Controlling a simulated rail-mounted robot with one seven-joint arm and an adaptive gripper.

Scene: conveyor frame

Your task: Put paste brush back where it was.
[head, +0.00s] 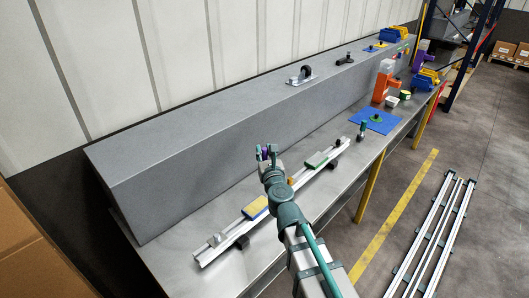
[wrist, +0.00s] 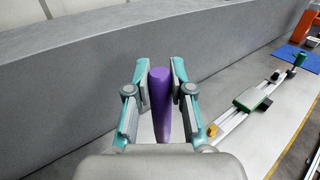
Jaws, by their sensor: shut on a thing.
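My gripper (head: 267,153) is above the metal bench, near the front face of the long grey raised ledge. It is shut on a purple, rod-shaped thing, which looks like the handle of the paste brush (wrist: 161,100). In the wrist view the handle stands between the two fingers of my gripper (wrist: 163,90), wider at the top and narrowing downward. Its lower end is hidden behind the gripper body, so no bristles show. In the head view only a little purple shows between the fingers.
A metal rail (head: 225,242) lies along the bench, carrying a yellow-and-blue block (head: 255,207) and a green block (head: 317,159). Beyond it are a blue mat (head: 389,124) and an orange holder (head: 382,85). A caster (head: 301,76) stands on the grey ledge (head: 200,135).

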